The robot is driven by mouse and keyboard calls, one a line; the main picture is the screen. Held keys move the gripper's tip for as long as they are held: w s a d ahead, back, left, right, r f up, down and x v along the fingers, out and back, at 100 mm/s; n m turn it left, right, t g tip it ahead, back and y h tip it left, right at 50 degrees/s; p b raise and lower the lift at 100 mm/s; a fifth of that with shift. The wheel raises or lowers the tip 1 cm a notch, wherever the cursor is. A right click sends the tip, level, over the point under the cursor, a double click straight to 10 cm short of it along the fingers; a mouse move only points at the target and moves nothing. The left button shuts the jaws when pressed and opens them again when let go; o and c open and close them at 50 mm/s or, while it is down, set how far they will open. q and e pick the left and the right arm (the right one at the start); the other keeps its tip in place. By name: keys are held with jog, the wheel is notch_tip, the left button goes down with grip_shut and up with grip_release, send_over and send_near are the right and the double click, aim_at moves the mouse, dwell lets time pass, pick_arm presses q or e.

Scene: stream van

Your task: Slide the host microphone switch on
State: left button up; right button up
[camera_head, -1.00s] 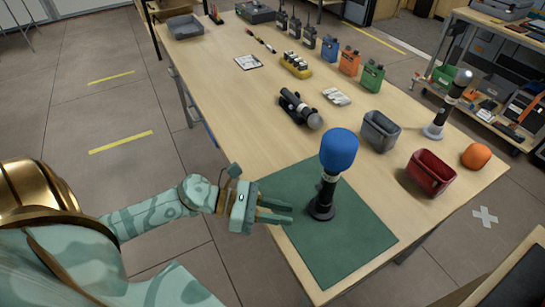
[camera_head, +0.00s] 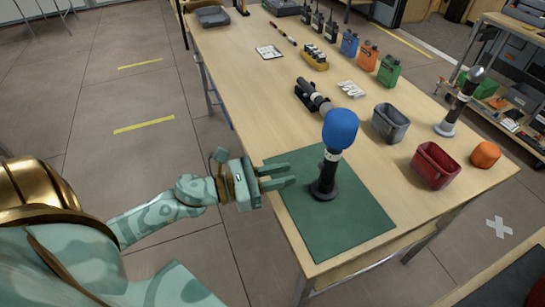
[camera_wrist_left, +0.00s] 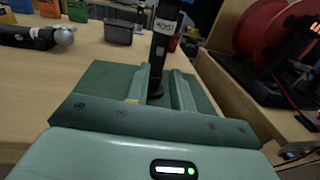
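The host microphone (camera_head: 331,154) stands upright on the green mat (camera_head: 355,230), with a blue foam top and a black body. In the left wrist view its black body (camera_wrist_left: 161,55) carries a white label reading HOST. I cannot make out its switch. My left gripper (camera_head: 292,176) is at the mat's left edge, with its fingers apart and pointing at the microphone. In the left wrist view the fingers (camera_wrist_left: 160,90) are open, with the microphone's lower body ahead between them. My right gripper is not in view.
A microphone lying in a cradle (camera_head: 313,97), a grey bin (camera_head: 390,123), a red bin (camera_head: 435,165) and an orange foam ball (camera_head: 485,154) are on the table. Another microphone (camera_head: 458,102) stands at the right. The mat's front is clear.

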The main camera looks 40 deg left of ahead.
pick_arm(q)
jog(key=p+x, duration=0.1)
jog(key=x, duration=0.6)
dwell(0.5)
jog(key=c, duration=0.5)
